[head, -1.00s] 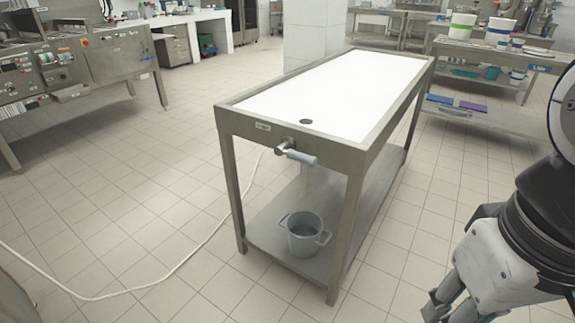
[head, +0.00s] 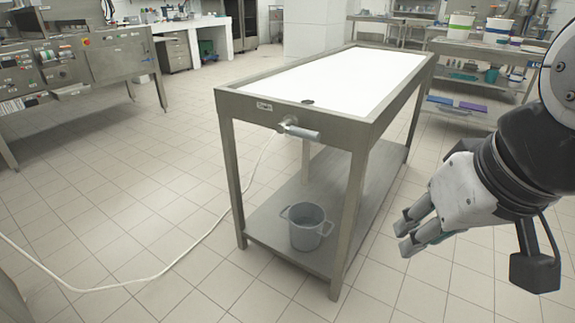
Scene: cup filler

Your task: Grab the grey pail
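The grey pail (head: 306,231) stands upright on the lower shelf (head: 273,223) of a steel table, near its front end. It has a handle on each side and its open top faces up. My gripper (head: 408,236) is at the right, in the air to the right of the table's front right leg and apart from the pail. Its fingers point left. They look close together, but the angle does not show clearly whether they are open or shut. Nothing shows between them.
The steel table (head: 361,132) has a white top and a tap (head: 297,129) above the pail. Its front legs flank the shelf. A white hose (head: 180,264) runs over the tiled floor at left. Open floor lies in front. A steel counter (head: 85,67) stands far left.

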